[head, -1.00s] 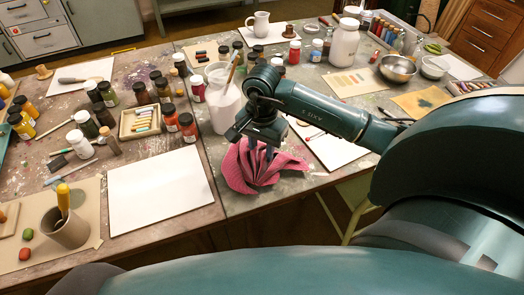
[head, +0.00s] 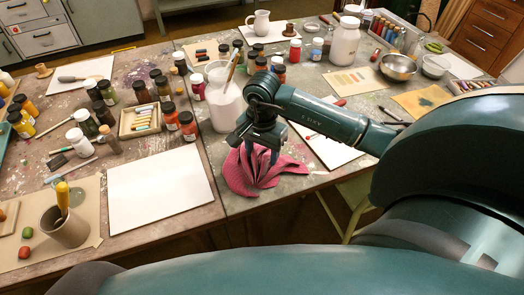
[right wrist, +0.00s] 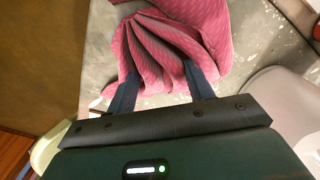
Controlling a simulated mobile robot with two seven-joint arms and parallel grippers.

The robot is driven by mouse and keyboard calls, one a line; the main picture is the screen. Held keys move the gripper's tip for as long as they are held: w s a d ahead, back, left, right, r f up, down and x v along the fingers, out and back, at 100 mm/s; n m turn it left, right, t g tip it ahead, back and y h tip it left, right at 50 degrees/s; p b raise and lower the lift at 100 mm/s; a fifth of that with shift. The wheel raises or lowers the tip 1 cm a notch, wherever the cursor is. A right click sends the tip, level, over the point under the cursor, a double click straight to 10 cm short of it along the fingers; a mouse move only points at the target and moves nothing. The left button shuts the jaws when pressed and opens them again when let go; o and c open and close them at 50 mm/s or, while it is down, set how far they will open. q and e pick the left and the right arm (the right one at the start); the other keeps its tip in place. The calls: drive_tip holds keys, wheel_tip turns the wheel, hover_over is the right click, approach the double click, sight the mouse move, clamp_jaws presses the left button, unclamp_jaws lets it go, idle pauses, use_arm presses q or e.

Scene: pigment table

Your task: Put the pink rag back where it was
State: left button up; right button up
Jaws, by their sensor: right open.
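The pink rag (head: 262,172) lies bunched in folds on the table near its front edge, right of a blank white sheet. It also fills the top of the right wrist view (right wrist: 165,45). My right gripper (head: 262,155) is just above the rag, pointing down. In the right wrist view its two fingers (right wrist: 160,85) are spread apart, with the tips at the rag's folds; I cannot tell whether they touch it. The rag's far side is partly hidden behind the gripper. My left gripper is not in view.
A large white jar (head: 224,97) with brushes stands just behind the rag. A white sheet (head: 160,188) lies to the left and another sheet (head: 330,147) to the right. Paint bottles (head: 187,126) crowd the middle. A metal bowl (head: 397,67) stands at the back right.

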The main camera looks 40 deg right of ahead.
sight(262, 155)
drive_tip(key=shift+r, duration=0.3)
wheel_tip(262, 155, up, 12)
drive_tip(key=shift+f, duration=0.15)
idle(0.4)
